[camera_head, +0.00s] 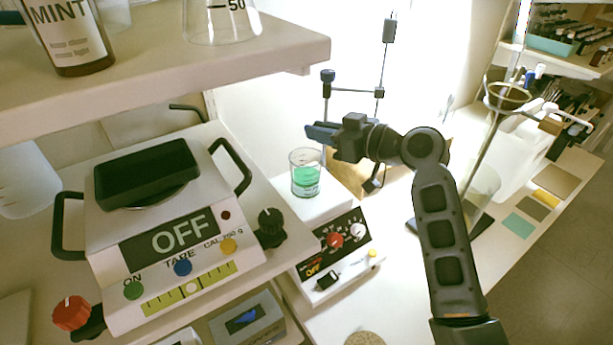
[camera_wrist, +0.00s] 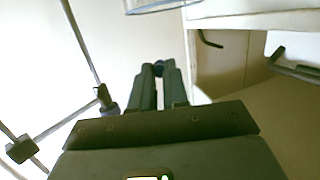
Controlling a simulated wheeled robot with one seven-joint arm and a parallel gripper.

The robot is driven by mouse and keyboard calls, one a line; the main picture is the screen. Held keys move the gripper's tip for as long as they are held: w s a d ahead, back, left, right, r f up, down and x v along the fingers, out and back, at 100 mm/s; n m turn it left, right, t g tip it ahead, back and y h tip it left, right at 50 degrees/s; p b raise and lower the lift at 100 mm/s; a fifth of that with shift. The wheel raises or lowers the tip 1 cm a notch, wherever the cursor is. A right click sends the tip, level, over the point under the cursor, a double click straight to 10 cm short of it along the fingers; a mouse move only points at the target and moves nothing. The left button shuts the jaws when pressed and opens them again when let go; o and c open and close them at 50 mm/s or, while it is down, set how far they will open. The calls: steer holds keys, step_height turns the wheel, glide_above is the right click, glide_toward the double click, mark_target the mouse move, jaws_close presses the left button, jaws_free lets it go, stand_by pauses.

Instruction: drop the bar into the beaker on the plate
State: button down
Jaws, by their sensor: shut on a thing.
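The beaker (camera_head: 305,182) is clear glass with green liquid and stands upright on the white plate (camera_head: 338,200) of a stirrer unit. A glass rim at the top edge of the wrist view (camera_wrist: 165,6) looks like the beaker's. My gripper (camera_head: 312,131) is above the beaker in the head view, its fingers pointing left, apart from the glass. The bar is mostly hidden by the fingers and cannot be made out in the head view.
A balance (camera_head: 160,215) with a dark tray stands left of the stirrer. A shelf (camera_head: 250,50) with a bottle and flask overhangs the upper left. A thin metal stand (camera_head: 383,75) rises behind my gripper. A ring stand (camera_head: 490,140) is to the right.

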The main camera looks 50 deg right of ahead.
steer(key=c, duration=1.1)
jaws_free()
steer(key=shift+o, duration=0.2)
steer(key=shift+s, duration=0.1)
steer(key=s+r+b, duration=0.1)
steer(key=s, duration=0.6)
steer(key=shift+s+d+r+b, duration=0.2)
steer(key=shift+s+r+b, duration=0.05)
steer(key=shift+b, duration=0.15)
